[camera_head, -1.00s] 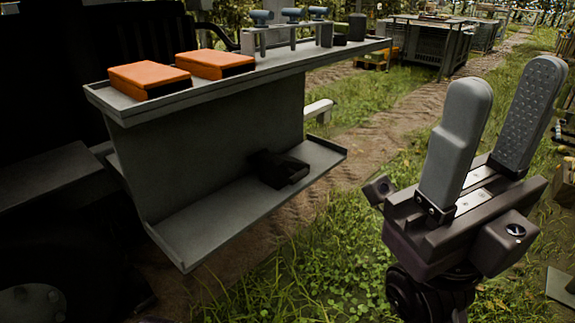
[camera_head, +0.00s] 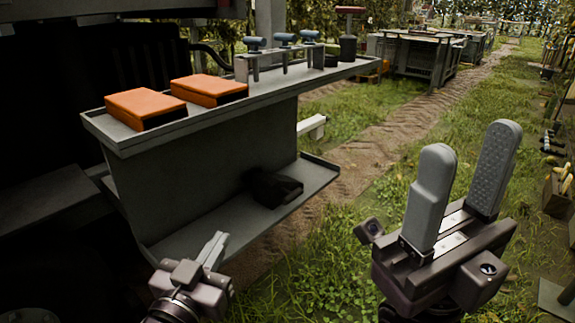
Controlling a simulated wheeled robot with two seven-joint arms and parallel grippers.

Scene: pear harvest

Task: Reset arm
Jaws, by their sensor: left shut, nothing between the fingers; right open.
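My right gripper (camera_head: 464,190) is at the right of the head view, with its two grey fingers pointing up and a gap between them. It is open and empty, above the grass. My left gripper (camera_head: 214,246) is low, left of centre, in front of the lower shelf of the grey stand. Its fingers are together with nothing between them.
A grey two-level stand (camera_head: 200,180) fills the left middle. Its top holds two orange boxes (camera_head: 146,106) and a small rack with blue-topped tools (camera_head: 284,38). A black object (camera_head: 274,187) lies on its lower shelf. Dark crates (camera_head: 412,56) stand at the back. Grass (camera_head: 335,240) lies between the grippers.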

